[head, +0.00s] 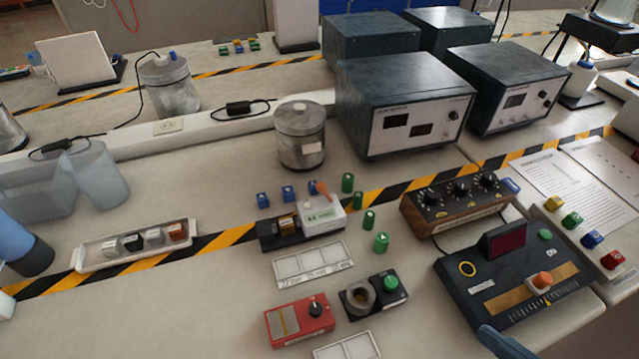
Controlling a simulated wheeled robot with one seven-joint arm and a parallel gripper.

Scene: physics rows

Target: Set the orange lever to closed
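A small orange lever (320,187) sticks up from a light grey and black device (322,216) with a brass-coloured part, near the middle of the table in the head view. It looks tilted; its open or closed markings are too small to read. A second orange piece, a knob (541,281), sits on a brown strip of the dark control panel (478,291) at the lower right. I cannot tell from the markings which position either one is in.
Small blue and green pieces stand close around the lever device, including a green one (381,242). A metal canister (300,138) and grey instrument boxes (402,100) stand behind it. A red box (299,320) and a white frame (312,264) lie in front.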

